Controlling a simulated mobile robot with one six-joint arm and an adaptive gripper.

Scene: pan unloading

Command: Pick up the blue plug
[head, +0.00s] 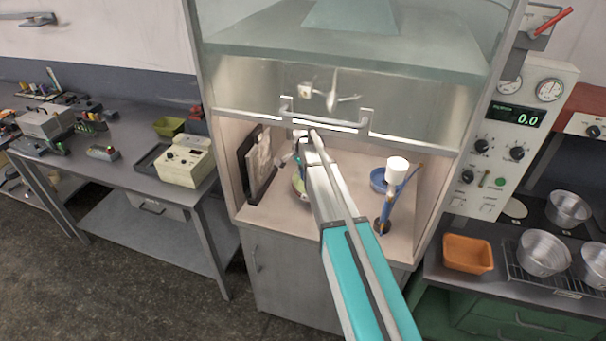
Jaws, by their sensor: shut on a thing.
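My arm reaches up from the lower right into the open front of a fume hood (232,195). Its far end comes close under the hood's sash handle (325,125). My gripper (299,158) shows only in small part beside the far end of the arm, inside the hood. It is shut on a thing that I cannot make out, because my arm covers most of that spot. I cannot pick out the blue plug with certainty.
A white-topped stand with a blue stem (397,170) and a blue ring-shaped thing (379,181) are right of my arm in the hood. A dark-framed panel (258,160) leans at left. An orange tray (468,253) and metal pots (543,252) are at right.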

